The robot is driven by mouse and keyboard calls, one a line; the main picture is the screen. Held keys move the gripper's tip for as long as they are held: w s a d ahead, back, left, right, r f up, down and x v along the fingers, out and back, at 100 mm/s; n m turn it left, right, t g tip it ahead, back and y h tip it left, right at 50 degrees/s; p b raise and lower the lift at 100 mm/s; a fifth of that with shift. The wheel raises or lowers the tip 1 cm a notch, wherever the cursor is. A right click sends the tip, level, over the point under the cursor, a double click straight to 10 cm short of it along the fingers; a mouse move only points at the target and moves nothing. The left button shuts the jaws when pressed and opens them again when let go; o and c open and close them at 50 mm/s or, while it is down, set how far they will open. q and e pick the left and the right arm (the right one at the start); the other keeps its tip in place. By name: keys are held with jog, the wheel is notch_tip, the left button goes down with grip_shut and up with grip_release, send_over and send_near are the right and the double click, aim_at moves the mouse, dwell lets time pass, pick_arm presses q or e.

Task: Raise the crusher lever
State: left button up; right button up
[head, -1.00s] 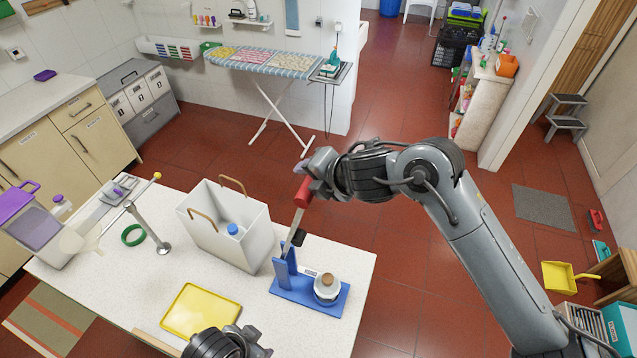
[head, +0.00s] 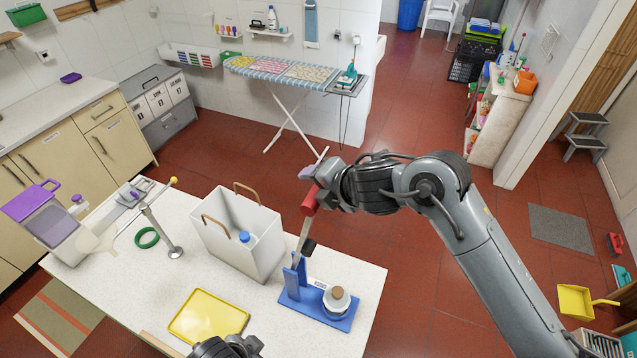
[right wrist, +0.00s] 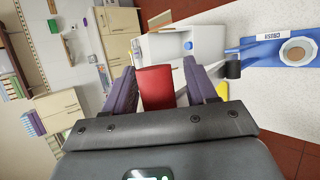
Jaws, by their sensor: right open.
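The blue crusher (head: 318,308) stands on the white table, with a round pot (head: 336,300) with a brown top on its base. Its metal lever (head: 304,236) slants steeply up from the hinge posts and ends in a red handle (head: 311,200). My right gripper (head: 312,180) is at the handle's upper end. In the right wrist view, the red handle (right wrist: 157,88) lies between the spread purple fingers of my right gripper (right wrist: 164,88), with gaps visible beside it. My left gripper (head: 228,347) is cut off at the bottom edge; its fingers cannot be made out.
A white caddy (head: 215,222) with a blue-capped bottle stands left of the crusher. A yellow tray (head: 208,316) lies in front of it. A metal post (head: 160,232) and green ring (head: 147,238) are farther left. The table's right edge is close to the crusher.

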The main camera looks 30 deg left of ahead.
jog(key=b+v, duration=0.3)
jog(key=v, duration=0.8)
jog(key=shift+a+f, duration=0.1)
